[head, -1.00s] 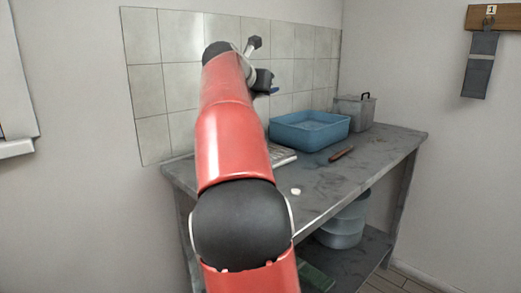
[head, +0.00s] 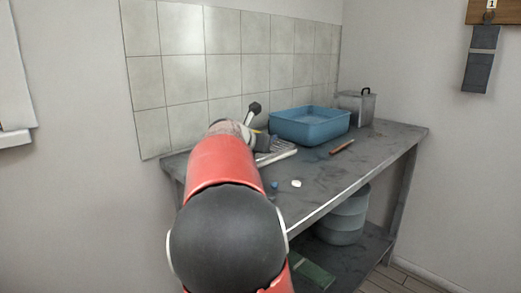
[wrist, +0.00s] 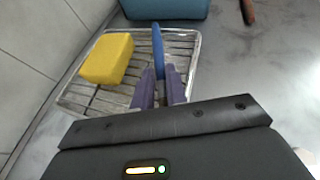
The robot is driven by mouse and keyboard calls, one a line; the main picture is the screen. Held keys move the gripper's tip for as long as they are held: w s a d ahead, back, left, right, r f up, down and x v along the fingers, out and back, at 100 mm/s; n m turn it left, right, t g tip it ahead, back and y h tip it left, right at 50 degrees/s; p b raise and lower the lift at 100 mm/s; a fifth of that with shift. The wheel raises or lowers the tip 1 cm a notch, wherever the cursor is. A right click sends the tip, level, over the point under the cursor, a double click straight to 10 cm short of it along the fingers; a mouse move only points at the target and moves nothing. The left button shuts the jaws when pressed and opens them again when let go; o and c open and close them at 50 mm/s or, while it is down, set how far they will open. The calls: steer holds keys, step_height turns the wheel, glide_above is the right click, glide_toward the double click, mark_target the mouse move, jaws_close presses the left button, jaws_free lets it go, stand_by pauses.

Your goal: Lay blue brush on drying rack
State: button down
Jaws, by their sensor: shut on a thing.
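The blue brush (wrist: 158,48) is upright in the wrist view, its blue part rising between and beyond the purple fingers of my gripper (wrist: 161,88), which is shut on it. Its lower end is hidden. The wire drying rack (wrist: 180,45) lies below, with the brush over its right part in that view. I cannot tell whether the brush touches it. In the head view the rack (head: 278,156) shows on the bench beside my gripper, which my arm largely hides. A yellow sponge (wrist: 107,58) sits on the rack's left side.
A blue tub (head: 310,128) stands behind the rack, with a grey lidded bin (head: 357,108) to its right. A brown stick-like item (head: 342,147), a white lump (head: 297,184) and a small blue item (head: 274,184) lie on the bench. Tiled wall is close at left.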

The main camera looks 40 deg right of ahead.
steer(key=shift+f, duration=0.3)
steer(key=c, duration=1.4)
jaws_free()
